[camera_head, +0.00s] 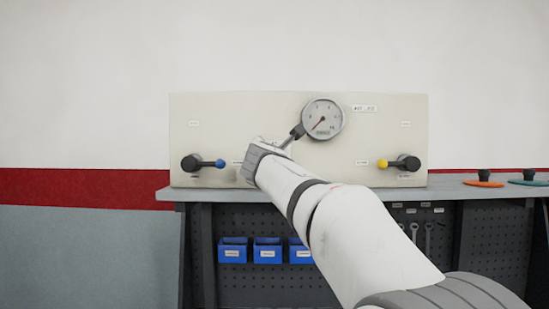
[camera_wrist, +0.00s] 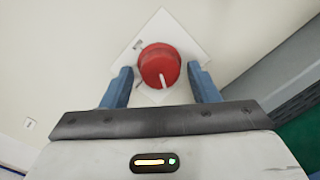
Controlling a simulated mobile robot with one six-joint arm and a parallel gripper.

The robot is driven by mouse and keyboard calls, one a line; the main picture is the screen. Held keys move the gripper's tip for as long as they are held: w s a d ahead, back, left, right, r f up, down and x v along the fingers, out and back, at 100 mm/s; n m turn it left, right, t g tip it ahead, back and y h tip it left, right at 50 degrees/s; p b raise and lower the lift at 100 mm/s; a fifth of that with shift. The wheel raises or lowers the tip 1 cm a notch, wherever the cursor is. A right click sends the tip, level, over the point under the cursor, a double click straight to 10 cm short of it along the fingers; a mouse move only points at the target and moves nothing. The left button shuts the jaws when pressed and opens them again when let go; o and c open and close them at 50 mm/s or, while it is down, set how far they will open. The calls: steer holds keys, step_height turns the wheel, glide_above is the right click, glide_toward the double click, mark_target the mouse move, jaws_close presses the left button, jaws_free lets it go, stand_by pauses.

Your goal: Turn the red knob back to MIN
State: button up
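The red knob (camera_wrist: 158,62) shows in the wrist view on a white square plate (camera_wrist: 176,25) fixed to the pale panel. Its white pointer line runs toward the lower edge of the picture, slightly right. My gripper (camera_wrist: 160,70) is open, with one blue finger on each side of the knob. A gap shows between each finger and the knob. In the head view my arm reaches up to the panel, and the knob is hidden behind it. The small marks on the plate are too blurred to read.
The panel (camera_head: 230,120) carries a round gauge (camera_head: 323,118), its needle pointing lower left. A blue-tipped lever (camera_head: 205,163) is at left, a yellow-tipped lever (camera_head: 398,163) at right. Blue bins (camera_head: 267,251) hang below the bench (camera_head: 400,193). Black-handled items stand at far right.

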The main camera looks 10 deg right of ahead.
steer(key=c, duration=0.7)
steer(key=shift+d, duration=0.3)
steer(key=shift+c, duration=0.7)
steer(key=shift+a, duration=0.35)
steer(key=shift+d, duration=0.1)
